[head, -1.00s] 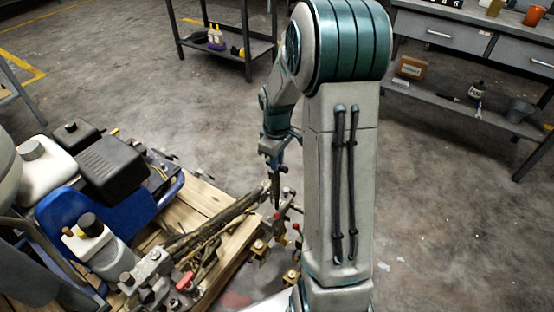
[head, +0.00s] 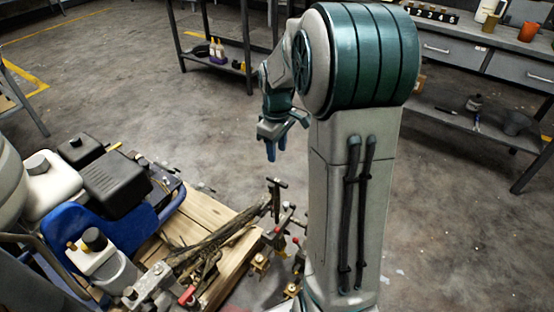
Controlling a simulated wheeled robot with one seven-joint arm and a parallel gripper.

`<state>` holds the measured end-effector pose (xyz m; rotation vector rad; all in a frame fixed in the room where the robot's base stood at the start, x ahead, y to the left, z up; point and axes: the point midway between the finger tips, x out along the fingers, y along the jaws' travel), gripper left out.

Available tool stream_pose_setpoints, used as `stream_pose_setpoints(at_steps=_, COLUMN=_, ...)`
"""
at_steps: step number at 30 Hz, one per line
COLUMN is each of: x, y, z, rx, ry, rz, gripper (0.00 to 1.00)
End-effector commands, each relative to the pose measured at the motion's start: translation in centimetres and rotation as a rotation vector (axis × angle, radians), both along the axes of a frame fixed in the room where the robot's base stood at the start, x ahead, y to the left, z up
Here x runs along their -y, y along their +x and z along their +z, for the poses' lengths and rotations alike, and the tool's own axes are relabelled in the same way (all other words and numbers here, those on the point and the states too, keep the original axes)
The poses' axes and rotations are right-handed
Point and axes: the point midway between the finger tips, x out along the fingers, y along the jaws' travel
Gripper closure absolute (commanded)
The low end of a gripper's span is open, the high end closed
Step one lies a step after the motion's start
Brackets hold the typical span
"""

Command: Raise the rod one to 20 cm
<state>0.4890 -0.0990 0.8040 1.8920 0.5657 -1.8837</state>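The line striper (head: 117,182), with a blue body, black engine cover and white tank, stands at the left on a wooden pallet. At its right end are several metal rods and clamps. One dark upright rod (head: 276,198) has a crossbar at its top; I cannot tell from any marking whether it is rod one. A bundle of dark hoses (head: 222,236) runs toward it. My gripper (head: 271,157) is above and slightly left of this upright rod, clear of it, fingers pointing down. Nothing shows in the fingers; the gap between them is unclear.
The wooden pallet (head: 208,212) lies under the machine, with clamps that have red handles (head: 187,296) along its edge. A shelf rack (head: 222,62) with bottles stands behind. A workbench (head: 480,52) with drawers stands at the right. Open concrete floor lies between.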

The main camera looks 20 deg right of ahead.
Motion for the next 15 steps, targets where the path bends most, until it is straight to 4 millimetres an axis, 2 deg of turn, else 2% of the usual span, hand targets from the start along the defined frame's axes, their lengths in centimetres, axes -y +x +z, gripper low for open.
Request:
stream_pose_setpoints(at_steps=1, x=0.0, y=0.0, z=1.1, rx=0.002, ry=-0.001, rz=0.000, gripper=0.64)
stream_pose_setpoints(at_steps=6, x=0.0, y=0.0, z=2.8, rx=0.001, ry=0.000, rz=0.000, gripper=0.64)
stream_pose_setpoints(at_steps=15, x=0.0, y=0.0, z=3.2, rx=-0.001, ry=-0.001, rz=0.000, gripper=0.64)
